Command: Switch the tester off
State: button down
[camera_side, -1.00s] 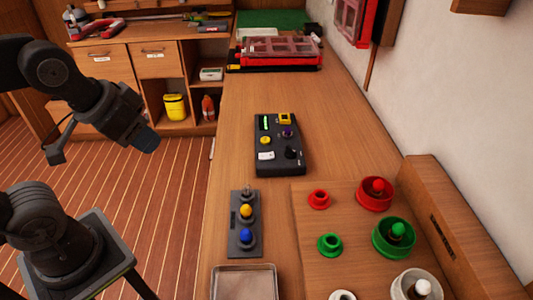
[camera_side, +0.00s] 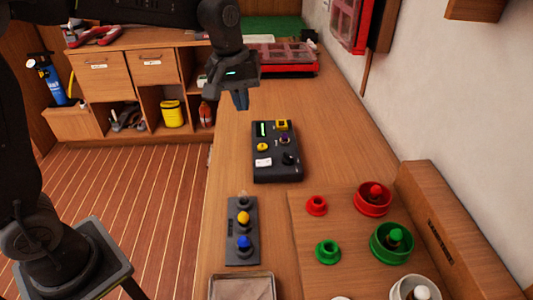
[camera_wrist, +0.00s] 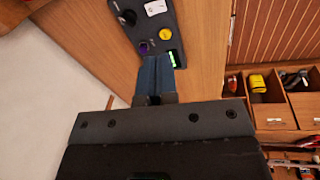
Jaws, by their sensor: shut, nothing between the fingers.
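The tester (camera_side: 275,172) is a dark box lying on the wooden bench. In the side view its top bears a lit green strip (camera_side: 263,129), a yellow square part (camera_side: 282,125), a yellow round knob (camera_side: 263,147), a purple part (camera_side: 284,138), a white patch (camera_side: 263,162) and a black knob (camera_side: 288,158). My gripper (camera_side: 242,104) is shut and empty, pointing down above the bench just beyond the tester's far left end. In the wrist view my gripper (camera_wrist: 158,62) hides part of the tester (camera_wrist: 133,35), including the yellow square part.
A dark strip with yellow and blue knobs (camera_side: 243,228) and a metal tray (camera_side: 242,287) lie nearer the camera. A board (camera_side: 330,220) with red, green and white round pieces is at the right. A red case (camera_side: 290,65) stands behind. Bare bench lies right of the tester.

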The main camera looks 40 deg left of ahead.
jog(key=n, duration=0.2)
send_over(262, 162)
jog(key=f, duration=0.3)
jog(key=shift+s+a+f+g, duration=0.1)
jog(key=shift+a+g, duration=0.15)
jog(key=shift+g, duration=0.15)
jog(key=shift+f, duration=0.1)
jog(key=f, duration=0.9)
jog(key=w+d+f, duration=0.1)
jog(key=f, duration=0.3)
jog(key=shift+d+f, duration=0.1)
jog(key=shift+f, duration=0.25)
jog(key=shift+w, duration=0.1)
jog(key=shift+f, duration=0.3)
jog(key=shift+s+a+r, duration=0.15)
jog(key=shift+s+a, duration=0.4)
jog(key=shift+s, duration=0.05)
jog(key=shift+r, duration=0.1)
